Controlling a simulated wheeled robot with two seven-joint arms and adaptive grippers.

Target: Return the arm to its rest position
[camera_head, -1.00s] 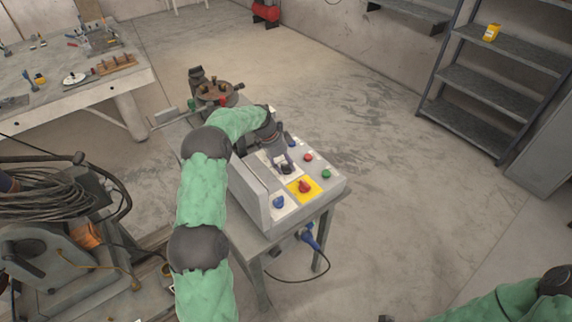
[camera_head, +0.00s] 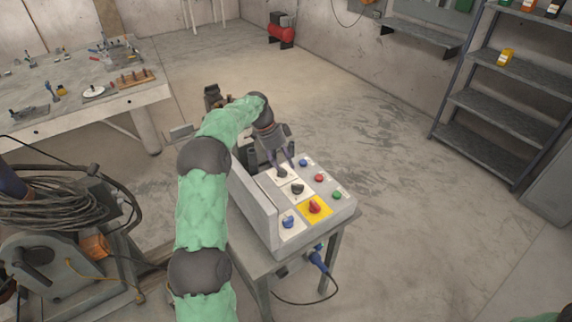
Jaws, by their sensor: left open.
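My left arm comes in from the bottom left in a green sleeve and bends over the control box. My left gripper (camera_head: 281,163) is open and points down just above the back part of the box's panel, near a dark knob on a white plate. I cannot tell whether its fingertips touch that knob. The grey control box (camera_head: 256,204) carries a black knob (camera_head: 297,189), a red knob on a yellow plate (camera_head: 314,207), a blue knob (camera_head: 288,221) and small coloured buttons. Only a bit of my right arm's green sleeve shows at the bottom right; its gripper is out of view.
The box stands on a small metal table (camera_head: 247,258). Behind my arm, the positioner is mostly hidden. A workbench (camera_head: 70,114) with tools is at the upper left, coiled cables (camera_head: 50,205) at the left, shelving (camera_head: 487,110) at the right. Open floor lies between box and shelving.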

